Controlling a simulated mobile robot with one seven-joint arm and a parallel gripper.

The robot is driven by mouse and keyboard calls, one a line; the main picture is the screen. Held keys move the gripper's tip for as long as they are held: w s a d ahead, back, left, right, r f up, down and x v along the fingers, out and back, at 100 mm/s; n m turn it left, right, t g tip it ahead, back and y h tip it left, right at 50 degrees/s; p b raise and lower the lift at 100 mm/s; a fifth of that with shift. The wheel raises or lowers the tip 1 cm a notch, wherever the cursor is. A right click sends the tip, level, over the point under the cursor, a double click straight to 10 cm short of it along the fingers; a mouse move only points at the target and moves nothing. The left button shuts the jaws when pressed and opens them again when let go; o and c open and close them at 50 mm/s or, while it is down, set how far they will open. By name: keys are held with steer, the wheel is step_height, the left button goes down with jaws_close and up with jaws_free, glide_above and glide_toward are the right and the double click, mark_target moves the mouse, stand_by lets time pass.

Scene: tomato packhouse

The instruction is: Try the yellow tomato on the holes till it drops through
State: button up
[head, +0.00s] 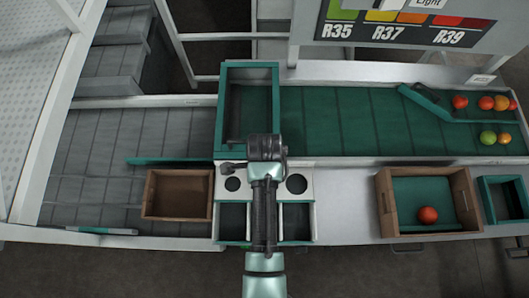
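A white sizing plate (308,199) stands in the middle, with a round dark hole on the left (232,184) and another on the right (296,184). My arm covers the middle of the plate, so any hole there is hidden. Green-edged compartments (233,216) lie in front of the holes. A yellow-green tomato (488,138) lies at the far right end of the green belt, beside a greener one (504,138). My gripper is over the plate's back edge, around the dark wrist (265,148); its fingers and anything in them cannot be made out.
Several red and orange tomatoes (486,103) lie behind a green guide bar (425,103) on the belt (350,120). A wooden crate (462,190) at right holds a red tomato (428,215). A brown crate (178,194) stands left. A green-rimmed box (249,73) rises behind the plate.

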stand_by(0.8)
steer(key=o, duration=1)
steer(key=shift+p, duration=0.3)
stand_by(0.6)
step_height(320, 180, up, 5)
steer(key=p, duration=0.5)
steer(key=shift+f, duration=0.1)
steer(key=shift+r, duration=1.05)
